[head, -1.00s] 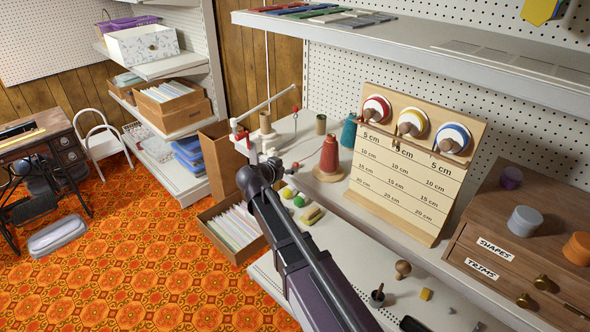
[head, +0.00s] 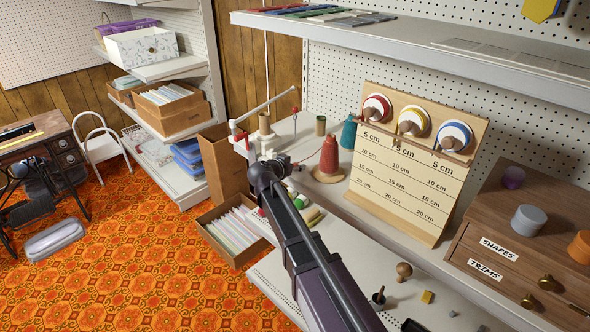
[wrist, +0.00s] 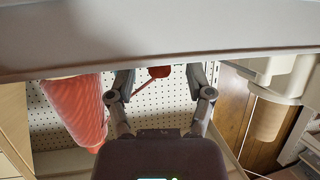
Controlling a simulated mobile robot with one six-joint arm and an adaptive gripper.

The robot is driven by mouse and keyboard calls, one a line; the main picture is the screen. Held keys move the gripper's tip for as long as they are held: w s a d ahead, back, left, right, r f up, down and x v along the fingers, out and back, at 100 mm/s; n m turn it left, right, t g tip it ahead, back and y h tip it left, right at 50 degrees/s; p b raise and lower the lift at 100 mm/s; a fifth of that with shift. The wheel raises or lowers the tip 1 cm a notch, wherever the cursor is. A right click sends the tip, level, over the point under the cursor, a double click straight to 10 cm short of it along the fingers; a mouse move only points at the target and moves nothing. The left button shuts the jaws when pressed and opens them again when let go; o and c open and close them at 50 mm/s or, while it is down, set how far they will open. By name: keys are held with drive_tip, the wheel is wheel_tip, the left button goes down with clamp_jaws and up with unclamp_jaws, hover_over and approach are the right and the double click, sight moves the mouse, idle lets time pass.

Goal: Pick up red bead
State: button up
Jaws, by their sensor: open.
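A small red bead (head: 295,110) shows in the head view at the top of a thin upright stem, at the back of the counter. In the wrist view, which looks upside down, a red round thing (wrist: 159,72) with a thin dark stem, likely this bead, appears between the fingers. My gripper (wrist: 158,78) is open, its two dark fingers spread on either side of that red thing. I see no contact, and the depth gap is unclear. In the head view my gripper (head: 276,158) is low over the counter, partly hidden by my arm.
A red thread cone (head: 328,160) stands right of my gripper; it also shows at left in the wrist view (wrist: 76,105). A white and red clamp device (head: 240,132) is to the left. A ribbon board (head: 405,190) and upper shelf (head: 420,60) bound the right and top.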

drive_tip(key=shift+w+d+f, duration=0.15)
drive_tip(key=shift+w+d, duration=0.05)
drive_tip(key=shift+w, duration=0.1)
idle(0.4)
drive_tip(key=c, duration=0.8)
